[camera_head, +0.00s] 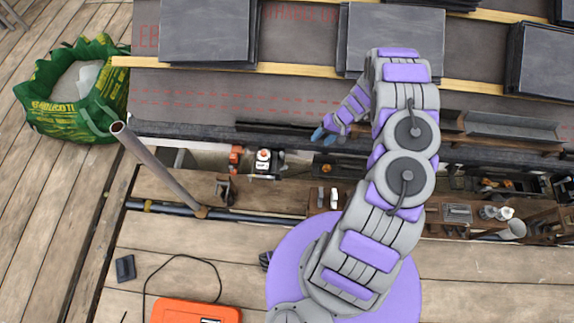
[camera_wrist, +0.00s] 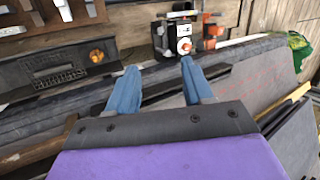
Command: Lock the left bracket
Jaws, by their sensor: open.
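My gripper (camera_head: 324,136) is at the roof's lower edge, its blue fingertips spread apart with nothing between them. In the wrist view the two blue fingers (camera_wrist: 158,82) point toward a black-and-white device with an orange knob (camera_wrist: 183,46). This device (camera_head: 263,160) sits left of and a little below my gripper in the head view, apart from the fingers. An orange-red piece (camera_head: 235,156) is just left of it; it also shows in the wrist view (camera_wrist: 211,28). I cannot tell for sure which part is the left bracket or its lock.
Dark slates (camera_head: 207,28) lie on the roof across wooden battens (camera_head: 290,69). A dark trough (camera_head: 511,128) is at right. A metal pole (camera_head: 160,170) slants up at left. A green bag (camera_head: 70,95) and an orange case (camera_head: 193,311) stand on the planks.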

